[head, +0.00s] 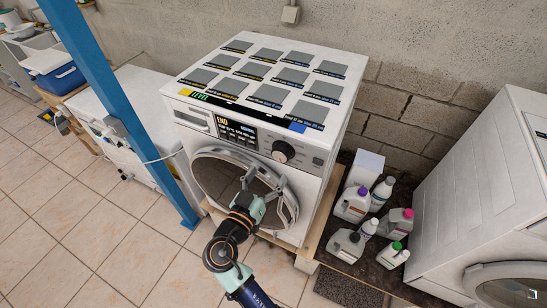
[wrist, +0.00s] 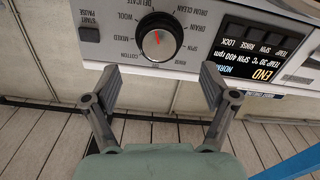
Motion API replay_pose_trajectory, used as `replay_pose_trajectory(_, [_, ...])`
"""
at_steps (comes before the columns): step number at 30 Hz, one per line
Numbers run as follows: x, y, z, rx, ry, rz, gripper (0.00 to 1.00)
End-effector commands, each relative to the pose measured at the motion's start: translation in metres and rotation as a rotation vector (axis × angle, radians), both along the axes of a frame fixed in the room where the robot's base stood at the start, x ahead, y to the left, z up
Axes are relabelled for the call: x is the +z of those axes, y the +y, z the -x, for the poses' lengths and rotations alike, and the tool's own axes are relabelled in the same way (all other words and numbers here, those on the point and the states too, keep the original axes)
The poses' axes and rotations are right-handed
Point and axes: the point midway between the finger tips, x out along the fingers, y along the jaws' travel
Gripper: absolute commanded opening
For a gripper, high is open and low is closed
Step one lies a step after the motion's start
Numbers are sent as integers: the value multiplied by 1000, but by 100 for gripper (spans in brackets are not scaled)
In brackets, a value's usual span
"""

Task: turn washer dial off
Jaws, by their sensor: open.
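The washer (head: 318,165) is white, with its round door on the front. Its dark round dial (head: 283,151) is on the front panel, right of the display. In the wrist view the panel is upside down, and the dial (wrist: 160,37) has a silver face with a red mark pointing roughly to the picture's top. In the head view my gripper (head: 265,180) is in front of the door.
The lit display (wrist: 245,55) reads END. A blue post (head: 118,105) stands left of the washer. Several bottles (head: 352,203) stand on the floor to its right, beside another white machine (head: 465,180). The tiled floor (head: 60,210) at left is clear.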

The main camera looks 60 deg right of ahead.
Motion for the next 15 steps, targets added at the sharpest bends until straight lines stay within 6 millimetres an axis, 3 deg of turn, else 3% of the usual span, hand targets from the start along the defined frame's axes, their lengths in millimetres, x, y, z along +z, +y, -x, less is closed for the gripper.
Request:
replay_pose_trajectory(12, [3, -65, 1, -2, 1, -4, 85])
replay_pose_trajectory(15, [2, -74, 0, 0, 0, -4, 85])
